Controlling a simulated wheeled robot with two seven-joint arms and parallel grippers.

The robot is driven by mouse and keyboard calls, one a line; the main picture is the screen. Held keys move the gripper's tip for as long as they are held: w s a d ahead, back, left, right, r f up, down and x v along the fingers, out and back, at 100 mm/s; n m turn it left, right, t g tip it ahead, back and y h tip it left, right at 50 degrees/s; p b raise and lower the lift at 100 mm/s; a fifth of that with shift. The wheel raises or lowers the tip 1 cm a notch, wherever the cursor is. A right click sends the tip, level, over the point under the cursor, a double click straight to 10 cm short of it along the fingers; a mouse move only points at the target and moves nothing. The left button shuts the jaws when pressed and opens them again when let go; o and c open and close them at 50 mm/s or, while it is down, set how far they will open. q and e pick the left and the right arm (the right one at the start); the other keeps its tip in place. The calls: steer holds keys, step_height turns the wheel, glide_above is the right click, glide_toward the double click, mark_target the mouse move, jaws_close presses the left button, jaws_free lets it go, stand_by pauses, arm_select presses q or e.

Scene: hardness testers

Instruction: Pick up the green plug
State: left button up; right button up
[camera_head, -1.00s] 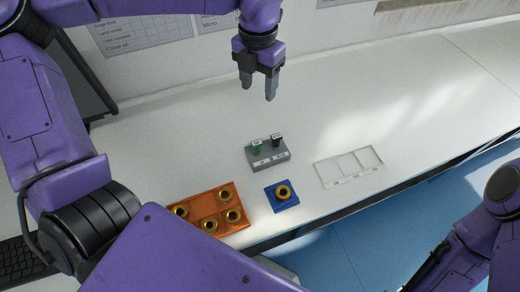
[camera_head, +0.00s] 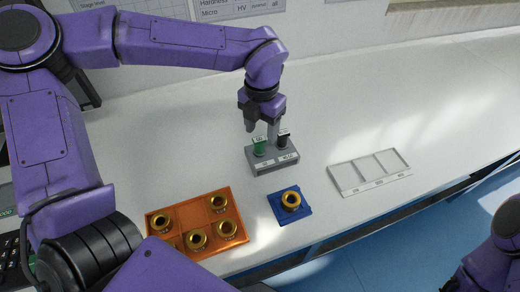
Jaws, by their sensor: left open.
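The green plug (camera_head: 259,147) stands upright in the left of a small grey holder (camera_head: 272,166) on the white table. A black plug (camera_head: 283,140) stands beside it in the same holder. My left gripper (camera_head: 262,132) is open and points down just above and behind the green plug, its two fingers apart. One finger is left of the green plug's top and the other is near the black plug. I cannot tell whether a finger touches either plug. My right arm shows at the lower right corner; its gripper is outside the picture.
An orange tray (camera_head: 238,193) with several brass rings lies at front left. A blue pad (camera_head: 275,209) bears one brass ring (camera_head: 291,201). A pale tray with compartments (camera_head: 335,181) lies to the right, near the table's front edge. The table (camera_head: 400,90) is clear at back right.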

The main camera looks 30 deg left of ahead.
mark_target(259, 139)
arm_select(q)
steer(key=f, duration=0.6)
steer(key=shift+a, duration=0.35)
steer(key=c, duration=1)
steer(key=shift+r, duration=0.1)
steer(key=shift+r, duration=0.25)
step_height(259, 139, up, 3)
steer(key=shift+f, duration=0.15)
steer(key=s+d+r+b, duration=0.1)
steer(key=s+d+r, duration=0.8)
steer(key=d, duration=0.1)
steer(key=shift+s+d+r+b, duration=0.15)
steer(key=shift+s+r+b, duration=0.15)
steer(key=shift+s+r, duration=0.1)
